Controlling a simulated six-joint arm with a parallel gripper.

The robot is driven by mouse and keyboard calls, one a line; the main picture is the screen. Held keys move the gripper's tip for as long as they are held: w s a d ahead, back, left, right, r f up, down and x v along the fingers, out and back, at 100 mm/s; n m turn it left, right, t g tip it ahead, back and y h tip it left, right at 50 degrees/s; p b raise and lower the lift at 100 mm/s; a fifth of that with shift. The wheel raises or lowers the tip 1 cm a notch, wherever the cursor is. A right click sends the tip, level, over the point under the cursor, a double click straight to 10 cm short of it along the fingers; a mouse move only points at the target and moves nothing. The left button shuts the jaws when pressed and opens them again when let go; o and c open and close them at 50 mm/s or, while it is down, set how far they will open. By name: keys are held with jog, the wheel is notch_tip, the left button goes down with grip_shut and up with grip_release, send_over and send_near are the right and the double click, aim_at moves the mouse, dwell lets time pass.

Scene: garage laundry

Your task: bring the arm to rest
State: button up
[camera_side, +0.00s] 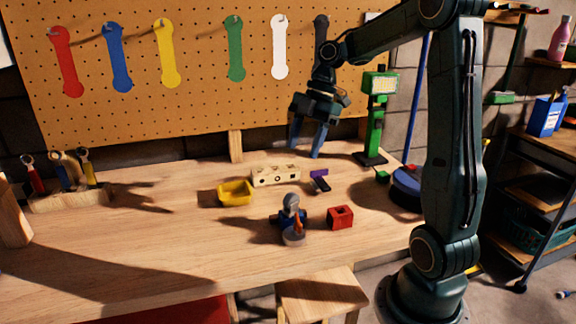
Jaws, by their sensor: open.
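My gripper (306,152) hangs from my arm above the back part of the wooden workbench (130,245), fingers pointing down. Its two fingers are apart and nothing shows between them. It is in front of the lower edge of the pegboard, and from this view above and behind the wooden block with holes (275,177). My arm reaches over the bench from its base at the right.
On the bench are a yellow bin (235,192), a purple piece (319,180), a small figure-like object (291,212) and a red block (340,217). A green post device (375,125) stands right of my gripper. Coloured wrench shapes hang on the pegboard (200,100). The bench's left front is clear.

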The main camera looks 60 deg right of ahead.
jog(key=s+a+r+m+t+h, duration=0.1)
jog(key=s+a+r+m, duration=0.15)
jog(key=a, duration=0.35)
jog(key=s+a+r+m+h, duration=0.1)
jog(key=s+a+m, duration=0.1)
jog(key=a+m, duration=0.25)
jog(key=s+a+m+t+h, duration=0.1)
jog(key=s+a+m, duration=0.1)
jog(key=s+m, duration=0.2)
jog(key=s+a+f+m+t+h, duration=0.1)
jog(key=s+a+m+t, duration=0.1)
jog(key=s+m, duration=0.2)
jog(key=shift+s+a+f, duration=0.2)
jog(key=shift+s+a, duration=0.1)
jog(key=shift+s, duration=0.6)
